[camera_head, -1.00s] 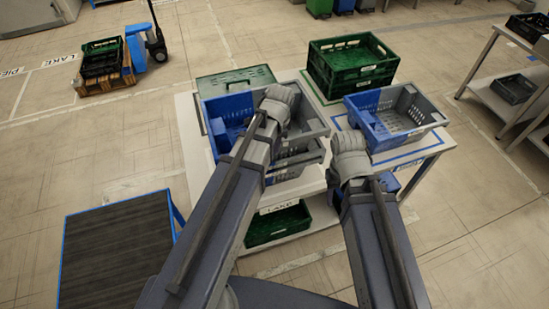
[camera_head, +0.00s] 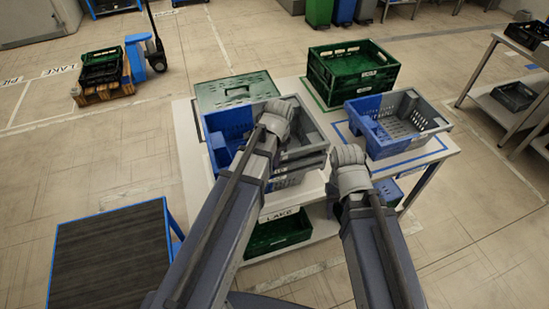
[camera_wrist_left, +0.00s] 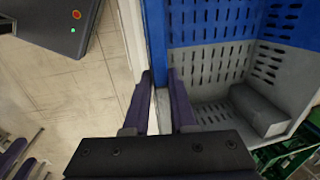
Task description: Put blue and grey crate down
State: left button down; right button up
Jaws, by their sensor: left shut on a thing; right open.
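My left gripper (camera_head: 275,118) is shut on the near wall of a blue and grey crate (camera_head: 228,118). The left wrist view shows its fingers (camera_wrist_left: 160,80) on either side of the wall of this crate (camera_wrist_left: 205,22). The held crate is level, directly over another grey-sided crate (camera_head: 290,178); their rims look close together, and I cannot tell whether they fully touch. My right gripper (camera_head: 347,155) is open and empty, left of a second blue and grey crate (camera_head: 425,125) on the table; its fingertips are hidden.
The white table (camera_head: 188,140) also carries a green crate (camera_head: 355,75) at the back and a flat green lidded crate (camera_head: 215,92) at back left. Another green crate (camera_head: 280,232) is on the lower shelf. A dark-topped platform (camera_head: 110,255) stands at left.

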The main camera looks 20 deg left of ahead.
pick_arm(q)
jog(key=shift+f+b, duration=0.4)
jog(key=shift+f, duration=0.25)
jog(key=c, duration=0.7)
grip_release()
jog(key=shift+c, duration=0.2)
jog(key=shift+r, duration=0.15)
jog(key=shift+r+p, duration=0.8)
jog(key=shift+r, duration=0.05)
notch_tip(320, 180, up, 11)
jog(key=s+d+p, duration=0.1)
jog(key=s+p, duration=0.1)
jog(key=p, duration=0.9)
jog(key=s+d+n+g, duration=0.1)
jog(key=s+d+n, duration=0.6)
jog(key=s, duration=0.5)
jog(key=shift+s+d+n+g, duration=0.2)
jog(key=shift+d+n+g, duration=0.15)
jog(key=shift+d, duration=0.9)
